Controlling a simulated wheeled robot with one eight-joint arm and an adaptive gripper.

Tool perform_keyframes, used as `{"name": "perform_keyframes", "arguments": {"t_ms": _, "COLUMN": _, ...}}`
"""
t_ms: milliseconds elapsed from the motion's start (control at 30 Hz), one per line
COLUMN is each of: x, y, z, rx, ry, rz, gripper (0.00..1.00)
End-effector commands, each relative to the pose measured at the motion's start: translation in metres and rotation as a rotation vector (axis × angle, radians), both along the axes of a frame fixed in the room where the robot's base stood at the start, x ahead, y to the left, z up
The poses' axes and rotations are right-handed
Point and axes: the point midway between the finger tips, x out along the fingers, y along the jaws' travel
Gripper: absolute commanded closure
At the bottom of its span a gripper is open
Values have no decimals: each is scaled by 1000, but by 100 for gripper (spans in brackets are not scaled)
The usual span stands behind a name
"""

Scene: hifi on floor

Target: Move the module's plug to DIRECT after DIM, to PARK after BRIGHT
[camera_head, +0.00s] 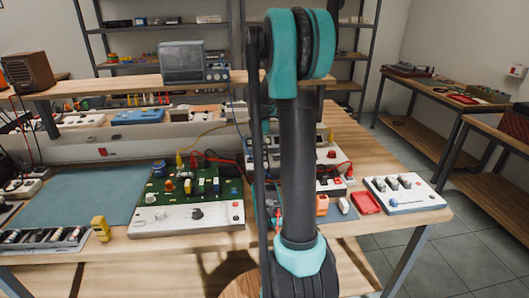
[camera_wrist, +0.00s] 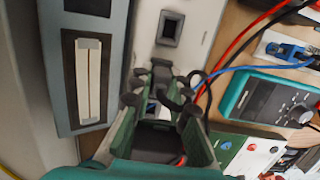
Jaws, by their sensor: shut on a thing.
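In the wrist view my gripper (camera_wrist: 160,100) has its green fingers closed around a dark piece (camera_wrist: 158,135), which looks like a plug; its shape is mostly hidden between the fingers. The fingertips are over a pale strip, just below a square dark socket (camera_wrist: 170,28) on it. I cannot tell whether the held piece touches the strip. In the head view a green circuit board (camera_head: 190,183) with a white front panel and knob (camera_head: 196,214) stands on the bench. My arm hides the gripper there. No DIM, BRIGHT, DIRECT or PARK labels are readable.
Red, black and blue leads (camera_wrist: 235,50) run right of the fingers, near a teal multimeter (camera_wrist: 270,100). A grey unit (camera_wrist: 62,95) stands close on the left. In the head view, a white switch box (camera_head: 404,192) and red tray (camera_head: 366,203) are at right; a blue mat (camera_head: 85,195) is bare.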

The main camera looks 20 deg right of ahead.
Motion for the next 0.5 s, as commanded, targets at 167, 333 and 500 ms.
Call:
{"name": "perform_keyframes", "arguments": {"t_ms": 167, "x": 0, "y": 0, "z": -1, "rx": 0, "ry": 0, "rz": 0, "gripper": 100}}
{"name": "perform_keyframes", "arguments": {"t_ms": 333, "x": 0, "y": 0, "z": -1, "rx": 0, "ry": 0, "rz": 0, "gripper": 100}}
{"name": "perform_keyframes", "arguments": {"t_ms": 500, "x": 0, "y": 0, "z": -1, "rx": 0, "ry": 0, "rz": 0, "gripper": 82}}
